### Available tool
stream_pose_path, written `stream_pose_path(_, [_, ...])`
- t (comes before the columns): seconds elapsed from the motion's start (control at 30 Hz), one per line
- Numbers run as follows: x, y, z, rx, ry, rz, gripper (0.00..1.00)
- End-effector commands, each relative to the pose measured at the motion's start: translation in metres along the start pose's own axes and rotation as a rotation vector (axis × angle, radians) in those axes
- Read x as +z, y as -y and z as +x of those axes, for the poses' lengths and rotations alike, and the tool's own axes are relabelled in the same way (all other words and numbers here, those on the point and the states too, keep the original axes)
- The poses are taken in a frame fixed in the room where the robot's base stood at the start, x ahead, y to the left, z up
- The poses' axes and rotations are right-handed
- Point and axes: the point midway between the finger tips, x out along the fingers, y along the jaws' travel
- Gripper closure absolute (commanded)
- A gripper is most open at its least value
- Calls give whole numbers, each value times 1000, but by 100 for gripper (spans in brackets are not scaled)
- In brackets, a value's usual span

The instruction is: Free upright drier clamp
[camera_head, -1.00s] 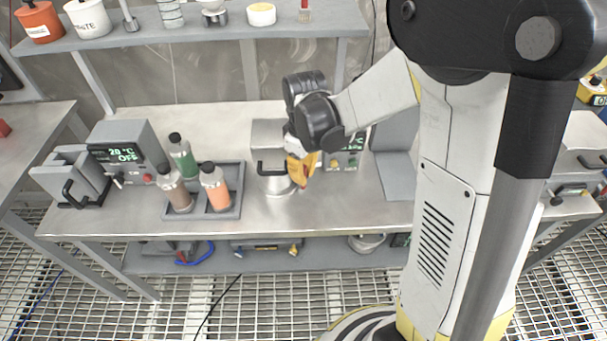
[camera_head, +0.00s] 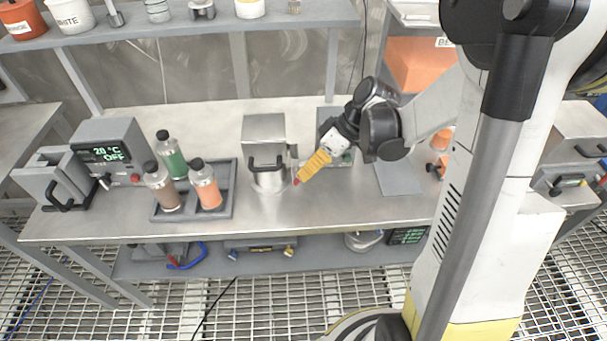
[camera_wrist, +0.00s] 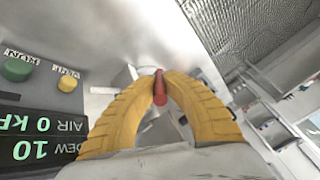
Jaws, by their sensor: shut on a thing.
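The drier stands mid-bench in the head view, with a grey upright housing (camera_head: 265,130), a black handle and a metal canister (camera_head: 270,180) below. My gripper (camera_head: 299,178) reaches in from the right, its yellow fingers pointing down-left just right of the canister. In the wrist view my gripper (camera_wrist: 160,78) is shut on a red handle (camera_wrist: 160,92), which I take for the clamp lever. Its red end also shows at the fingertips in the head view. The fingers hide where it joins the drier. I cannot tell whether the clamp is fastened.
A control panel (camera_wrist: 40,110) with a green and a yellow button lies left in the wrist view. A rack (camera_head: 222,213) with several bottles stands left of the drier. A heater box (camera_head: 112,150) is farther left. The bench front (camera_head: 300,215) is clear.

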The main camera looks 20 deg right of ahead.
Motion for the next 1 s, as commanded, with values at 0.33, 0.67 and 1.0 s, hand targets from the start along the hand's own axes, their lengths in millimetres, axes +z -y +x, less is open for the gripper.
stream_pose_path(0.33, [3, -2, 0, -33, -47, 0, 100])
stream_pose_path(0.67, [3, -1, 0, -33, -46, 1, 85])
stream_pose_path(1.0, [3, -1, 0, -33, -47, 1, 64])
